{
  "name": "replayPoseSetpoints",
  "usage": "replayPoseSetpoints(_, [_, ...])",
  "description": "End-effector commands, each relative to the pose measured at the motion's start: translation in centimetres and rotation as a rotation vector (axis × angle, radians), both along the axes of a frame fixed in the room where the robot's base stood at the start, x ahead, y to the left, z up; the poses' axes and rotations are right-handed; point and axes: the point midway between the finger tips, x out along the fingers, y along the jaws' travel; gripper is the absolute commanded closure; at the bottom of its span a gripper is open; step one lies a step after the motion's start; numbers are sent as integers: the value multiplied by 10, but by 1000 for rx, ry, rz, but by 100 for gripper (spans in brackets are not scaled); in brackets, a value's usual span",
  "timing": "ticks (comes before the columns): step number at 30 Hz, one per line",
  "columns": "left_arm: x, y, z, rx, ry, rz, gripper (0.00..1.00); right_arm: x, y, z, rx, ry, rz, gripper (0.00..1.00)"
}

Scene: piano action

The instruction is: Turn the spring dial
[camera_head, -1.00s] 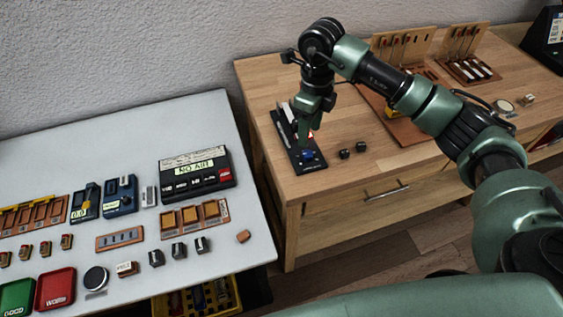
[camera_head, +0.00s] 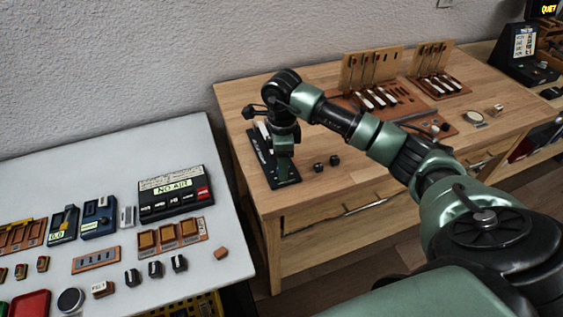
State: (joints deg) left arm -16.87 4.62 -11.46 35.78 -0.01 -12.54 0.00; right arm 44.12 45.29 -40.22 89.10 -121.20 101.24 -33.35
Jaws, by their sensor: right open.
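A long black board (camera_head: 254,152) lies on the wooden workbench near its left end. In the earlier frame a blue knob, possibly the spring dial, shows at the board's near end; now my right gripper covers that spot. My right gripper (camera_head: 284,170) points down over the near half of the board. It is open, but the gap between its fingers is hard to see from here. I cannot tell whether it touches the knob. My left gripper is not in view.
Two small black knobs (camera_head: 327,163) lie on the wooden workbench (camera_head: 350,190) just right of the board. Wooden racks with piano parts (camera_head: 372,72) stand farther back. A grey table (camera_head: 120,160) at left holds a "NO AIR" box (camera_head: 172,192) and several small modules.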

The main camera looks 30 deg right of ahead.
Motion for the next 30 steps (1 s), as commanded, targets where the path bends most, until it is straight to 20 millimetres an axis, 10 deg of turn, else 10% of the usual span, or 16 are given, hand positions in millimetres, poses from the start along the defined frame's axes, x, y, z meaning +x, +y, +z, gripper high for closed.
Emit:
replayPoseSetpoints(10, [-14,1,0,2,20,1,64,0,0,-5,0,-1,-1,54])
replayPoseSetpoints(15, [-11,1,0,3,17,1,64,0,0,-5,0,-1,0,100])
replayPoseSetpoints(30, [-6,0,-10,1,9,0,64,0,0,-5,-1,-2,-222,100])
